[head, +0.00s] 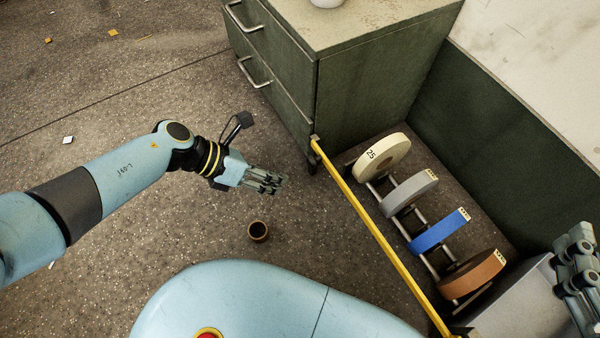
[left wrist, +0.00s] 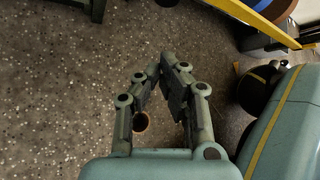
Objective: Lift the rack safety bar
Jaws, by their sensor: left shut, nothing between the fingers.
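The rack safety bar (head: 372,228) is a long yellow bar. It runs slantwise in front of the rack, from the cabinet's front corner down to the lower right. Part of it shows at the top right of the left wrist view (left wrist: 250,17). My left gripper (head: 280,184) is shut and empty, to the left of the bar and apart from it, over the floor. Its fingers also show in the left wrist view (left wrist: 158,75). My right gripper (head: 577,262) is at the right edge, beyond the bar; I cannot tell its opening.
The rack (head: 428,262) behind the bar holds several weight discs: cream, grey, blue (head: 440,232) and brown (head: 472,275). A green drawer cabinet (head: 360,90) stands at the top. A small brown cup (head: 258,231) is on the floor below my left gripper. The floor at left is mostly clear.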

